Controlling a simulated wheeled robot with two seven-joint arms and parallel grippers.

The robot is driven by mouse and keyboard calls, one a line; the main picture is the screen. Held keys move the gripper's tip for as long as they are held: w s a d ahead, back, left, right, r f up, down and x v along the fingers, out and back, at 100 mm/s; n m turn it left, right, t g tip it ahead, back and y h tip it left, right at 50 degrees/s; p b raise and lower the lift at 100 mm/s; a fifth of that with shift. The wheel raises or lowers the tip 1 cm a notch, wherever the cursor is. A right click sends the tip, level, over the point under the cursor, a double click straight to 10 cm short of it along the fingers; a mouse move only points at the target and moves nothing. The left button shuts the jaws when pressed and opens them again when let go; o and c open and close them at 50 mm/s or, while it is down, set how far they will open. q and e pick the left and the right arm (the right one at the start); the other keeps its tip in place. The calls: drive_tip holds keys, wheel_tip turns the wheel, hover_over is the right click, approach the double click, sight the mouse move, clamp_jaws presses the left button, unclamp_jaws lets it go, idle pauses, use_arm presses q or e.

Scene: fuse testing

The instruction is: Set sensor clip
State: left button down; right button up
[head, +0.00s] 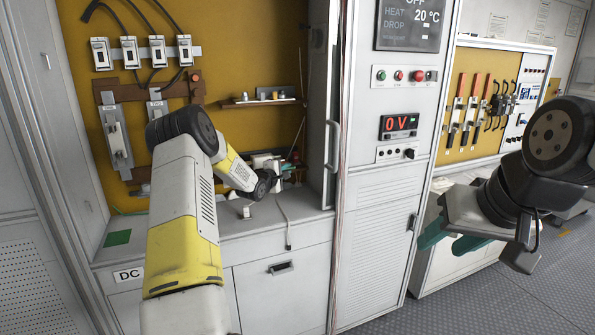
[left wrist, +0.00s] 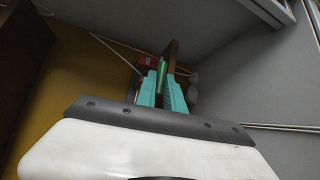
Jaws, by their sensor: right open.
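My left arm reaches into the yellow-backed bay. Its gripper (head: 284,176) is low at the bay's right side, small and partly hidden among clutter. In the left wrist view its two teal fingers (left wrist: 163,90) point at a green cylindrical piece (left wrist: 161,74), which shows between or just beyond the tips. I cannot tell whether they grip it. I cannot make out for certain which thing is the sensor clip. My right gripper (head: 451,240) is open and empty, out in front of the cabinets at the right.
A small brown shelf (head: 262,102) is on the bay's back wall. Several fuse holders (head: 129,52) hang at upper left. A green pad (head: 117,238) and a small white piece (head: 246,212) are on the grey counter (head: 180,247). The meter (head: 399,126) reads 0 V. An open door (head: 326,125) bounds the bay's right.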

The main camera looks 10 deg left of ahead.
use_arm(q)
drive_tip(key=shift+r, duration=0.1)
idle(0.3)
drive_tip(key=shift+w+d+r+m+g+y, duration=0.35)
drive_tip(key=shift+d+r+m+g+y, duration=0.25)
drive_tip(key=shift+m+g+y, duration=0.75)
drive_tip(key=shift+w+d+r+m+g+y, duration=0.4)
drive_tip(key=shift+r+m+g+y, duration=0.25)
drive_tip(key=shift+m+g+y, duration=0.75)
drive_tip(key=shift+w+d+r+m+g+y, duration=0.3)
drive_tip(key=shift+d+r+m+g+y, duration=0.3)
drive_tip(key=shift+m+g+y, duration=0.75)
drive_tip(key=shift+g, duration=0.4)
drive_tip(key=c, duration=1.5)
unclamp_jaws()
drive_tip(key=shift+o, duration=0.2)
